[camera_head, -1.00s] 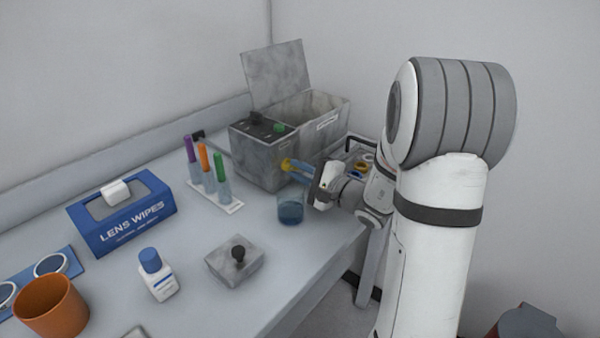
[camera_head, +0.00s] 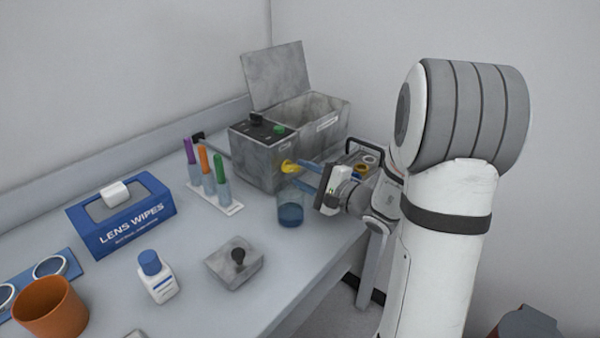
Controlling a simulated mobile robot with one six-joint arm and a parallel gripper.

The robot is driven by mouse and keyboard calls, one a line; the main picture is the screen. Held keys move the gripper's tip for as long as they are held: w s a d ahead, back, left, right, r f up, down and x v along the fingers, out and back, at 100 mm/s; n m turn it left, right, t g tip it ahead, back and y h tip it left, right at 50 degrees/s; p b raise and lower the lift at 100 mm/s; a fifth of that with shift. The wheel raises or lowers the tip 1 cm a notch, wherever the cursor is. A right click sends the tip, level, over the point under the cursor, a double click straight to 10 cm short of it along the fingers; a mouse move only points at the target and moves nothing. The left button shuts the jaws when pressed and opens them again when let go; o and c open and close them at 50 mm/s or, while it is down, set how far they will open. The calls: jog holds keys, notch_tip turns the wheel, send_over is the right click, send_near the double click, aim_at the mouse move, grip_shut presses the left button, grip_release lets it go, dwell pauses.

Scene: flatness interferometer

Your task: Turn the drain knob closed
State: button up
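The yellow drain knob (camera_head: 289,167) sticks out low on the front of a grey marbled bath box (camera_head: 258,165). My gripper (camera_head: 300,174) is just to the right of the knob. Its two blue fingers are spread apart and point toward the box, with nothing seen between them. The fingertips are close to the knob but do not appear closed on it; whether one touches it I cannot tell. The exact angle of the knob is too small to read.
A beaker of blue liquid (camera_head: 290,208) stands right below my fingers. A tube rack (camera_head: 228,209) with colored-capped tubes is to the left. The box's lid (camera_head: 276,75) stands open. A black-knobbed grey block (camera_head: 222,268), a bottle (camera_head: 158,280) and a wipes box (camera_head: 122,215) are nearer.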

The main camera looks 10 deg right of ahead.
jog(key=v, duration=0.6)
jog(key=shift+o, duration=1.3)
jog(key=shift+w+r+n, duration=0.1)
jog(key=shift+n, duration=0.2)
jog(key=shift+o, duration=0.6)
jog(key=shift+a+r+n+g, duration=0.15)
jog(key=shift+n+g, duration=0.15)
jog(key=shift+n, duration=0.4)
jog(key=o, duration=0.3)
jog(key=n, duration=0.2)
jog(key=r+n+g+p, duration=0.1)
jog(key=n, duration=0.2)
jog(key=shift+w+r+n+p, duration=0.15)
jog(key=shift+w+n+p, duration=0.15)
jog(key=w+a+n+g, duration=0.1)
jog(key=w+n, duration=0.1)
jog(key=n, duration=0.2)
jog(key=w+a+n+g+p, duration=0.1)
jog(key=w+a+n, duration=0.1)
jog(key=n, duration=0.2)
jog(key=w+a+f+n+g+p, duration=0.1)
jog(key=w+n, duration=0.1)
jog(key=n, duration=0.2)
jog(key=shift+a+f+h, duration=0.1)
jog(key=shift+a+h, duration=0.1)
jog(key=shift+h, duration=0.2)
